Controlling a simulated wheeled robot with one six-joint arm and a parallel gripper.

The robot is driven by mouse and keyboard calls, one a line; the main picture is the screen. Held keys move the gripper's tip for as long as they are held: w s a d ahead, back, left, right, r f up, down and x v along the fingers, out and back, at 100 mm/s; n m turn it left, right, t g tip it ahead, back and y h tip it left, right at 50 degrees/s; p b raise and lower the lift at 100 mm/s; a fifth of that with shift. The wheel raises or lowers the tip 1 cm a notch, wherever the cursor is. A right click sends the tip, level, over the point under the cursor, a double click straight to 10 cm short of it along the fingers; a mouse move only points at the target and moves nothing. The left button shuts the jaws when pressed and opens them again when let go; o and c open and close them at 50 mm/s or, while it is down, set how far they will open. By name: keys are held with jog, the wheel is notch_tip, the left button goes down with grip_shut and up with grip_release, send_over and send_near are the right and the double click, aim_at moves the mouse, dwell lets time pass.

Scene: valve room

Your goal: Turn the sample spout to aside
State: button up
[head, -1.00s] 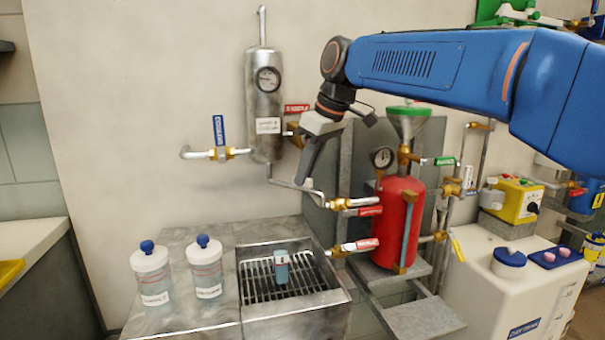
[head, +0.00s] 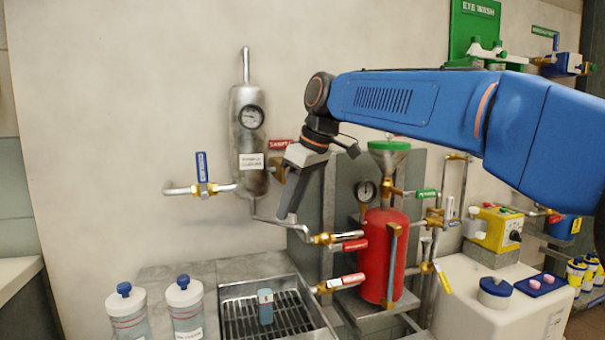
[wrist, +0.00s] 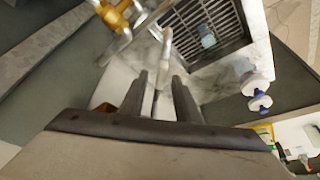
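The sample spout (head: 268,220) is a thin bent metal pipe. It starts below the upright metal cylinder (head: 247,135) and runs right and forward, its outer end near a brass valve (head: 321,239). My gripper (head: 286,214) points down at the spout's middle. In the wrist view the two dark fingers of my gripper (wrist: 160,76) stand apart, with the pale spout (wrist: 166,42) running in the gap between them. I cannot tell whether either finger touches it. In the head view the hand hides part of the area behind.
A red tank (head: 384,255) with red-handled valves stands close on the right. A blue-handled valve (head: 203,176) is on the wall left.

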jog(key=v, duration=1.6)
jog(key=shift+r, duration=0.25)
jog(key=shift+d, duration=0.15)
